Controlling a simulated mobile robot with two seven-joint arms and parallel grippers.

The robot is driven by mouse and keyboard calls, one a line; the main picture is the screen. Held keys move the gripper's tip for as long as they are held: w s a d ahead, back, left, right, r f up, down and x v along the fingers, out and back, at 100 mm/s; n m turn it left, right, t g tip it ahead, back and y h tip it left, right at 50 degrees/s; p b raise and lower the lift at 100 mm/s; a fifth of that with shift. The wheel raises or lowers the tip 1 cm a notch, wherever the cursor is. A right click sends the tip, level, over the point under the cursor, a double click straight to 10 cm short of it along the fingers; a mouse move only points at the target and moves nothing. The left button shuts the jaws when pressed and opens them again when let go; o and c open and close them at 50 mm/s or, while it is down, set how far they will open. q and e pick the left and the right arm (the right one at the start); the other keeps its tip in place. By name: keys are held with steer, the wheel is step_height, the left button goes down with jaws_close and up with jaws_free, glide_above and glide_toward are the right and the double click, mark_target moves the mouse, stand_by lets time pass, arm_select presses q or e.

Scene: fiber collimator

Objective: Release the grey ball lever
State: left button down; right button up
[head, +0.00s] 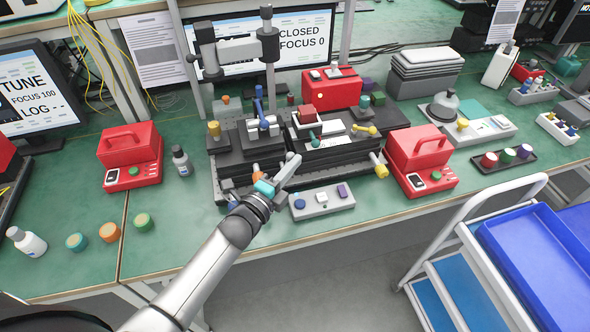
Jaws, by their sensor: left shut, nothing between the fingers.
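My left gripper (291,162) reaches in from the lower left, over the front edge of the black stage assembly (338,160). Its fingers are shut with nothing visible between them. I cannot clearly pick out the grey ball lever; a small grey knob (228,185) shows at the assembly's front left, but I cannot tell whether it is the lever. The gripper and wrist hide part of the front. Blue (259,92) and yellow (364,130) levers stand on the assembly. My right gripper is not in view.
A grey button box (321,201) sits just in front of the assembly. Red cases stand to the left (131,157) and right (418,160). A monitor (305,40) behind reads "CLOSED FOCUS 0". A post rises behind the assembly.

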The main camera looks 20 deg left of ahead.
mark_target(288, 155)
arm_select(q)
steer(key=n+t+b, duration=0.1)
steer(key=b, duration=0.1)
steer(key=s+a+n+t+b, duration=0.1)
steer(key=n+t+b, duration=0.1)
steer(key=shift+a, duration=0.25)
steer(key=shift+s+a+b, duration=0.1)
steer(key=shift+a+b, duration=0.1)
steer(key=shift+b, duration=0.2)
steer(key=shift+s+a+f, duration=0.1)
steer(key=shift+s+a, duration=0.2)
steer(key=shift+a, duration=0.15)
